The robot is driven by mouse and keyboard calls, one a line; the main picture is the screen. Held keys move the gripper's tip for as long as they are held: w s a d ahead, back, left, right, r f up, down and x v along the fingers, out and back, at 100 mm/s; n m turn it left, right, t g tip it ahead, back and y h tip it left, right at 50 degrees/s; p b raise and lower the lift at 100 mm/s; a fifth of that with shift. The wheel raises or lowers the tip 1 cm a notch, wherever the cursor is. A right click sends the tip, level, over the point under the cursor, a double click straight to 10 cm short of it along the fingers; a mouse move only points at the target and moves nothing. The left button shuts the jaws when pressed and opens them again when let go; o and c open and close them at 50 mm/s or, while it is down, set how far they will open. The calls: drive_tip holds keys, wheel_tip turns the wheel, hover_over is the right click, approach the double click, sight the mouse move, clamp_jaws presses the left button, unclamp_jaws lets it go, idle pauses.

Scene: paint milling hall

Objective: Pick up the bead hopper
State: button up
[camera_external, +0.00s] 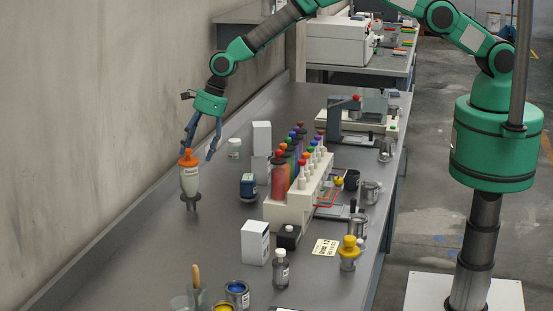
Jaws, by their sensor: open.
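What looks like the bead hopper (190,181) stands upright at the left of the long grey bench, near the wall. It has a pale body with a label, an orange top and a dark narrow foot. My gripper (199,151) hangs above the bench, pointing down, with its two blue-grey fingers spread apart. The left finger's tip overlaps the orange top in the picture, and the right finger is to the right of the hopper. I cannot tell whether the finger touches it. Nothing is held between the fingers.
A blue jar (249,187), white boxes (255,242) and a white rack (290,209) of colour-topped bottles stand right of the hopper. Paint cans (237,294) and a yellow-topped vessel (349,252) are nearer. The wall (90,130) rises close on the left. Bench in front of the hopper is clear.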

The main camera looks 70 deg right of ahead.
sight(188, 160)
drive_tip(key=shift+w+p+x, duration=0.2)
drive_tip(key=shift+p+x, duration=0.45)
drive_tip(key=shift+x, duration=1.9)
drive_tip(key=shift+r, duration=0.1)
drive_tip(key=c, duration=1.5)
drive_tip(key=shift+w+a+r, duration=0.1)
clamp_jaws()
drive_tip(key=shift+r, duration=0.2)
drive_tip(key=shift+r+b, duration=0.85)
drive_tip(key=shift+r, duration=4)
